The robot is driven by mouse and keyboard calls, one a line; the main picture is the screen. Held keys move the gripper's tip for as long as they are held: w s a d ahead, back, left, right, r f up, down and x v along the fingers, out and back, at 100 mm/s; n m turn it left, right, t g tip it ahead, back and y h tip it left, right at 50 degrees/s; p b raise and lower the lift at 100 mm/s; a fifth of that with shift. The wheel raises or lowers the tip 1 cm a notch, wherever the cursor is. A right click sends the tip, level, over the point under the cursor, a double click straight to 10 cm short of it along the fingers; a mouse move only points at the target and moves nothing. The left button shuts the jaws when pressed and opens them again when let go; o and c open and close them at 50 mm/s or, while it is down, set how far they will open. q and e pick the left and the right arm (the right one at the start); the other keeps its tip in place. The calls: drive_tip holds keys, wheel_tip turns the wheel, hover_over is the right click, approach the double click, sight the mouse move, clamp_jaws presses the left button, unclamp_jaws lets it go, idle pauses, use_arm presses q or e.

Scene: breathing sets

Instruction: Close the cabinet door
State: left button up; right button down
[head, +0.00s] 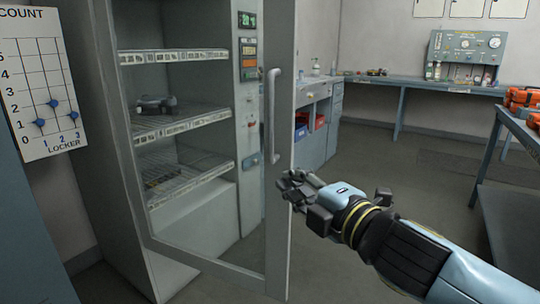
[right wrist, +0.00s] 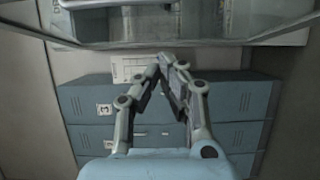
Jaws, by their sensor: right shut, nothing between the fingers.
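The cabinet (head: 180,220) is a tall grey unit at the left of the head view, with wire shelves behind a glass door. Its door frame (head: 281,230) stands partly open, swung out towards me, with a long vertical handle (head: 271,115) near its free edge. My right gripper (head: 297,188) is shut and empty. Its fingers overlap the door's free edge in the head view, below the handle; I cannot tell whether they touch it. The right wrist view shows its fingertips (right wrist: 166,62) together. My left gripper is not in view.
A device (head: 156,103) sits on a cabinet shelf. A locker count board (head: 40,85) hangs at the left. Workbenches line the back (head: 420,84) and right (head: 510,150). Blue lockers (right wrist: 236,100) show in the right wrist view. The floor between cabinet and right bench is mostly clear.

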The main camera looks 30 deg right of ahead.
drive_tip(key=p, duration=0.4)
approach(270, 156)
drive_tip(key=w+a+r, duration=0.2)
drive_tip(key=w+a, duration=0.2)
drive_tip(key=a, duration=0.1)
drive_tip(key=shift+w+d+f, duration=0.15)
drive_tip(key=shift+w+d, duration=0.6)
drive_tip(key=shift+d, duration=0.05)
drive_tip(key=shift+w+d+f, duration=0.15)
drive_tip(key=shift+w+d, duration=0.6)
